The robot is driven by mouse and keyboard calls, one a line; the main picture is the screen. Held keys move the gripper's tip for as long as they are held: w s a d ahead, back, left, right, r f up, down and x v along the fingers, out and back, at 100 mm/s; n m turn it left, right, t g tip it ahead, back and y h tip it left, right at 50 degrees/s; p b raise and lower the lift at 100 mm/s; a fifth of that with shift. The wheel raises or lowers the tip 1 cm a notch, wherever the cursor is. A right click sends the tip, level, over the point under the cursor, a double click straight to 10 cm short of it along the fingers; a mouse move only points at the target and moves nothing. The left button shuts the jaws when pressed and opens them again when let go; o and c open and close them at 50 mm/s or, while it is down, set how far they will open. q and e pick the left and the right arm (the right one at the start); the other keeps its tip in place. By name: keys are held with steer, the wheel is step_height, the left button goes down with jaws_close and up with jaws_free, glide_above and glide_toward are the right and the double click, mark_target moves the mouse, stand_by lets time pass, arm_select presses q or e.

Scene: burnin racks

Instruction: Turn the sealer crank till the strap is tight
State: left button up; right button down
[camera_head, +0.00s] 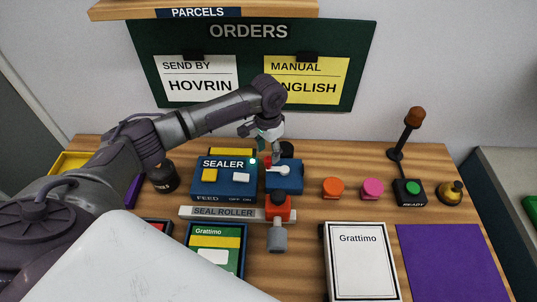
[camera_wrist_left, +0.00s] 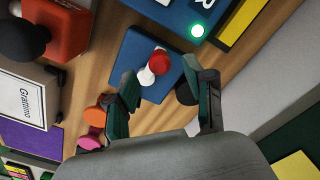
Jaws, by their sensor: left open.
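The sealer (camera_head: 225,190) is a blue box with yellow and white buttons and a lit green lamp. At its right stands a smaller blue block (camera_head: 286,184) with a white crank (camera_head: 280,170). In the left wrist view the crank's red knob (camera_wrist_left: 159,57) shows on the white arm (camera_wrist_left: 147,76) over the blue block (camera_wrist_left: 135,52). My left gripper (camera_head: 270,153) hangs above the crank, open. Its fingers (camera_wrist_left: 160,74) are apart, with the knob showing between their tips and nothing gripped. I cannot make out a strap. My right gripper is not in view.
A seal roller bar (camera_head: 225,213) with a red block (camera_head: 280,208) lies in front. Orange (camera_head: 333,187) and pink (camera_head: 372,188) knobs stand right, then the ready button (camera_head: 409,192) and a brass bell (camera_head: 451,193). A Grattimo box (camera_head: 358,262) and purple mat (camera_head: 450,260) lie in front.

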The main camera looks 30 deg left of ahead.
mark_target(268, 158)
arm_select(q)
steer(key=shift+f, duration=1.7)
jaws_close()
